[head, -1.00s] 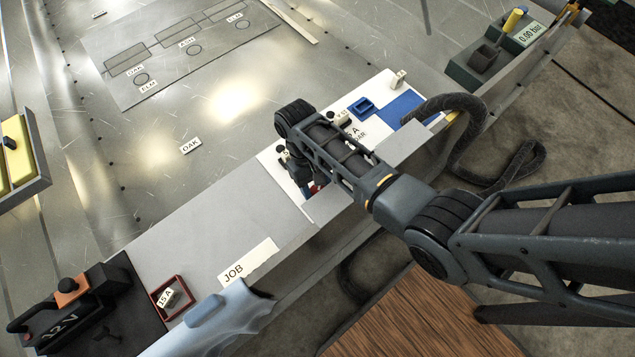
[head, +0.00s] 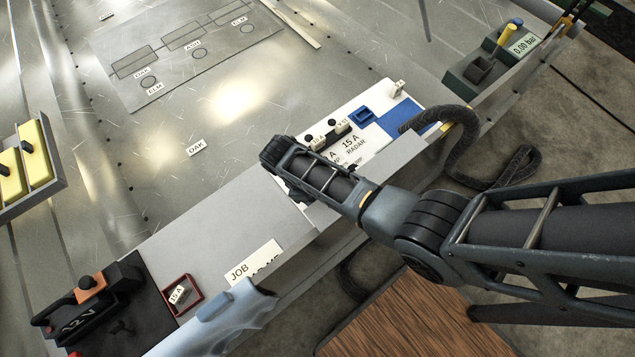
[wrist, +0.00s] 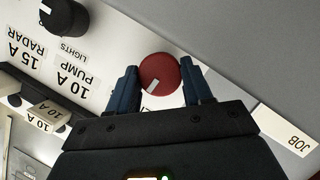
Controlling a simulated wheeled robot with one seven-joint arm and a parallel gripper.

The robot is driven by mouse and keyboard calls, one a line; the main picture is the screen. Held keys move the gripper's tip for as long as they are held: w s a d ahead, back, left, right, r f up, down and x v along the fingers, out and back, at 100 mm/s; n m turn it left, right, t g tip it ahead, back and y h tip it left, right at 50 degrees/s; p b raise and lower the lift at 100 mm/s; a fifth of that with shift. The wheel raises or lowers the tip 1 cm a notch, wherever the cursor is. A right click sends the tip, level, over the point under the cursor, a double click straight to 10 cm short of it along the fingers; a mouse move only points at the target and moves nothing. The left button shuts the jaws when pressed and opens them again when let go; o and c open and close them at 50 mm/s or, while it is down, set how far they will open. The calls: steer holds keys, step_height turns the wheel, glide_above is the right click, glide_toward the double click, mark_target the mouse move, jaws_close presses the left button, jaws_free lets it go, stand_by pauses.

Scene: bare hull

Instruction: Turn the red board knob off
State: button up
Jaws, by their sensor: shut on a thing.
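The red knob (wrist: 160,72) sits on the white board (wrist: 118,40), between the two fingers of my gripper (wrist: 159,80) in the wrist view. The fingers are shut on it from both sides. Its white pointer mark faces the lower left of that view. A label just below the knob is mostly covered by my gripper. In the head view my arm hides the knob and the fingertips, while the board (head: 372,146) shows beyond the arm.
A black knob (wrist: 64,18) marked LIGHTS is at the wrist view's upper left. Fuse blocks (head: 342,126) and a blue holder (head: 362,115) are on the board. A dark hose (head: 470,125) loops at right.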

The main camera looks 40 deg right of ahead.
steer(key=shift+n, duration=0.5)
steer(key=o, duration=1)
steer(key=shift+p+v, duration=0.65)
steer(key=shift+v, duration=3.25)
steer(key=shift+s+a, duration=0.1)
